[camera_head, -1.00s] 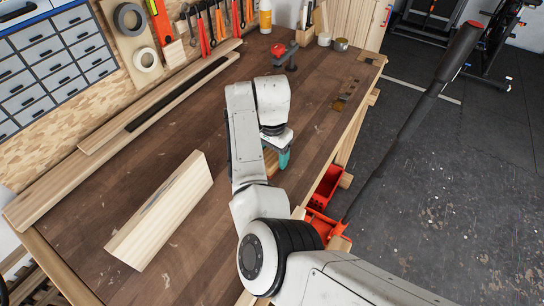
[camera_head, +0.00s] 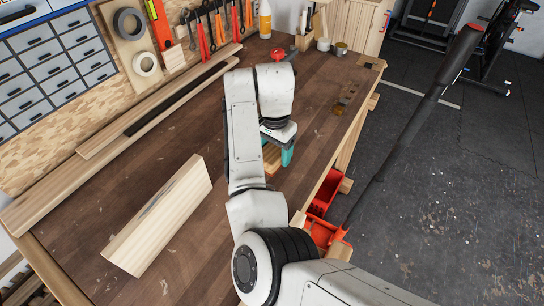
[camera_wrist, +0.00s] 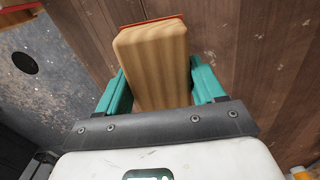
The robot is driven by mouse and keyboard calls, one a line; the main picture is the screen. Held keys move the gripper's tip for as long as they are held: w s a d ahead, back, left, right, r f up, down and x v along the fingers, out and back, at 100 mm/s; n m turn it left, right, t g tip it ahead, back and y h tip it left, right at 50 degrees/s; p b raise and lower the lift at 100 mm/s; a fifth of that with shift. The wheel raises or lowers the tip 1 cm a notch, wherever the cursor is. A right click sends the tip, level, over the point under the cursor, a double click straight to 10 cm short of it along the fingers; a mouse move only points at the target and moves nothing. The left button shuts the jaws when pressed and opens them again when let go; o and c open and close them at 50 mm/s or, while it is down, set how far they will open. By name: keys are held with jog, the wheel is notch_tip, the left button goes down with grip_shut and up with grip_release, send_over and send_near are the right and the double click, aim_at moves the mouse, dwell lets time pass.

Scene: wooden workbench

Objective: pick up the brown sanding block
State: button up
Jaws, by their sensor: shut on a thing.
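The sanding block (camera_wrist: 153,60) is a tan-brown, wood-grained block with a thin red layer along its far edge in the wrist view. My gripper (camera_wrist: 155,85) has teal fingers, one on each side of the block, and is shut on it. In the head view my gripper (camera_head: 280,157) hangs over the front right part of the workbench, and a small part of the block (camera_head: 271,157) shows beside the teal finger. The arm hides the rest of it. I cannot tell exactly how far the block is from the bench top.
The wooden workbench (camera_head: 180,118) is bare around the gripper. A long pale board (camera_head: 160,215) lies to the left. A red clamp-like tool (camera_head: 280,54) stands at the back. Red bins (camera_head: 325,193) hang off the bench's right edge.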

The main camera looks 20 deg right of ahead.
jog(key=s+d+r+p, duration=0.2)
jog(key=s+r, duration=0.6)
jog(key=s, duration=0.4)
jog(key=shift+s+d+r+p, duration=0.3)
jog(key=shift+d+r+p, duration=0.1)
jog(key=shift+p, duration=0.15)
jog(key=o, duration=0.5)
jog(key=c, duration=0.3)
jog(key=shift+c, duration=0.2)
